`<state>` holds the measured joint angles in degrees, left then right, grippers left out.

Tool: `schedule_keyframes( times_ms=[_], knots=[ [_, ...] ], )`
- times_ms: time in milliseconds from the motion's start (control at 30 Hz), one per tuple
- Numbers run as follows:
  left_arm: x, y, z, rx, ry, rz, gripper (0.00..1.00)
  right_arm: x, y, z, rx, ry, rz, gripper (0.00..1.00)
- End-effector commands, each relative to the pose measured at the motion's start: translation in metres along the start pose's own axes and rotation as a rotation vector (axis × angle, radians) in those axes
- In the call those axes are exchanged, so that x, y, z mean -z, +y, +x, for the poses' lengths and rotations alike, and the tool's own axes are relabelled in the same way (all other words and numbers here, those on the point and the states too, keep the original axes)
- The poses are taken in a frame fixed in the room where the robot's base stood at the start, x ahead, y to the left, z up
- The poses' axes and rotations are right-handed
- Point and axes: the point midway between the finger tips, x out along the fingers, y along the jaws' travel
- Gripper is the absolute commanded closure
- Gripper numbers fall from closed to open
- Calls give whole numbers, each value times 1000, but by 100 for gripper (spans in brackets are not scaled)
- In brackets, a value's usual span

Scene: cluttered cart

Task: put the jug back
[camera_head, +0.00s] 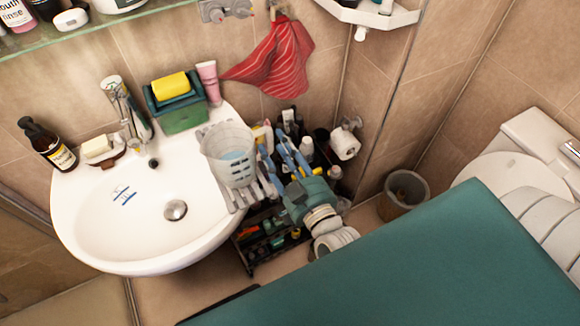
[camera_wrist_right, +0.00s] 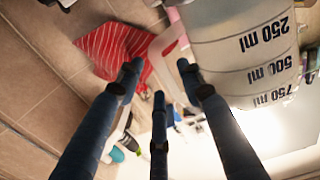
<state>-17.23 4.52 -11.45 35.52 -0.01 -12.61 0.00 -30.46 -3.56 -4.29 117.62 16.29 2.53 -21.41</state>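The jug (camera_head: 228,155) is translucent white with measuring marks and some bluish content. It stands at the right side of the sink, at a light slatted rack (camera_head: 262,188). In the right wrist view the jug (camera_wrist_right: 245,45) fills the upper right, showing its millilitre marks, with its pale handle (camera_wrist_right: 158,48) towards my fingers. My right gripper (camera_head: 268,150) is to the right of the jug, on the handle side. Its blue-grey fingers (camera_wrist_right: 158,78) are spread apart, with the tips close to the handle; I cannot tell whether they touch it. My left gripper is not in view.
The white sink (camera_head: 110,215) holds a soap dish (camera_head: 103,150), a brown bottle (camera_head: 48,145), a faucet (camera_head: 128,110) and a green box with a yellow sponge (camera_head: 172,84). A cluttered cart (camera_head: 265,240) stands below my right arm. A red cloth (camera_head: 272,58) hangs behind.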

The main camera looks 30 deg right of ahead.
Motion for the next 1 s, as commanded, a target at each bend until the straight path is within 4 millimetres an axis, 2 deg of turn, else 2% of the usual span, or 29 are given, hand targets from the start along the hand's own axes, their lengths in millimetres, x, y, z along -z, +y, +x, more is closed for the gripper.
schedule_keyframes(
  times_ms=[33, 200, 400, 600, 1000],
  knots=[
    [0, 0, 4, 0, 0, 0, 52, -4, 0, -13, 2, -5, 0, 62],
    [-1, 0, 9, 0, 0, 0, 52, -4, 0, -51, 1, -6, -1, 62],
    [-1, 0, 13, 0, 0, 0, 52, -2, 0, -82, 1, -3, 0, 62],
    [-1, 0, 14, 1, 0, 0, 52, 0, 0, -93, 1, 1, 0, 62],
    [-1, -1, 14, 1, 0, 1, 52, 0, 0, -93, 1, 0, 0, 62]
  ],
)
